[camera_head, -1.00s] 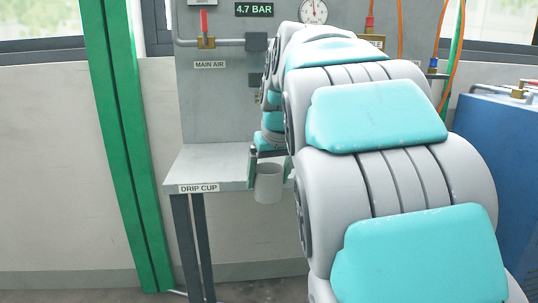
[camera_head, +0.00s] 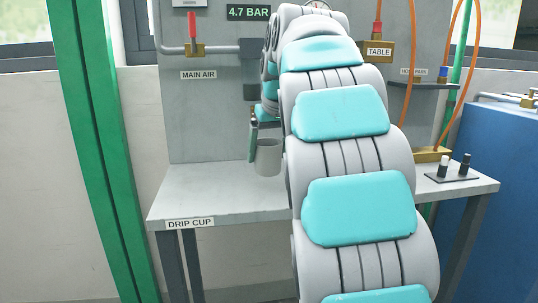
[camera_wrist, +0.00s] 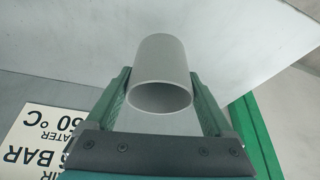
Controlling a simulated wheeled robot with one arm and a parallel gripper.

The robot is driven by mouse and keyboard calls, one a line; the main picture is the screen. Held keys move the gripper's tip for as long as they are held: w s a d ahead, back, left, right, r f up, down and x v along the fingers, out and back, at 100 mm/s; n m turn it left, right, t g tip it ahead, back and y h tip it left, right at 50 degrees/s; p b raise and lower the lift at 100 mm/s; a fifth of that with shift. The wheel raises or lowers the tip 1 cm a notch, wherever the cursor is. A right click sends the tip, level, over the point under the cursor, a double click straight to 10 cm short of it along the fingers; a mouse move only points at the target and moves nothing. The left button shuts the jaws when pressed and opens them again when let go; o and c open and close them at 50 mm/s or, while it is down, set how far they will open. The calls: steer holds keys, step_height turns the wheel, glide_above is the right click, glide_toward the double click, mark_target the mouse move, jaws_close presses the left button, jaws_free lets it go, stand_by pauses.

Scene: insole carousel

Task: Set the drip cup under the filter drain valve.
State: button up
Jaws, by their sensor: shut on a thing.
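The drip cup is a plain grey cylinder (camera_head: 268,157), held upright above the bench in the head view. My gripper (camera_wrist: 161,82) is shut on it, with one green finger on each side of the cup in the wrist view. The cup's open mouth (camera_wrist: 160,97) shows there and it looks empty. A dark filter-like unit (camera_head: 254,52) hangs on the grey panel at the end of the pipe, above and slightly left of the cup. I cannot make out the drain valve itself. My arm hides much of the panel to the right of the cup.
The grey bench (camera_head: 225,202) has a DRIP CUP label (camera_head: 190,223) on its front left corner, and its left top is bare. A small black stand with pegs (camera_head: 455,170) is at the right. A green post (camera_head: 97,150) stands left, a blue cabinet (camera_head: 510,150) right.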

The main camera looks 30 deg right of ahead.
steer(key=w+d, duration=0.1)
steer(key=w, duration=0.1)
steer(key=w+d, duration=0.1)
steer(key=w, duration=0.1)
steer(key=w+d+p, duration=0.1)
steer(key=w, duration=0.1)
steer(key=shift+w+d+f, duration=0.25)
steer(key=shift+w+f, duration=0.05)
steer(key=shift+w, duration=0.05)
steer(key=shift+w+d+f, duration=0.1)
steer(key=shift+w, duration=0.05)
steer(key=shift+w+d, duration=0.15)
steer(key=shift+w, duration=0.05)
steer(key=shift+f, duration=1.8)
steer(key=shift+f, duration=0.2)
steer(key=o, duration=1.1)
steer(key=shift+r, duration=0.1)
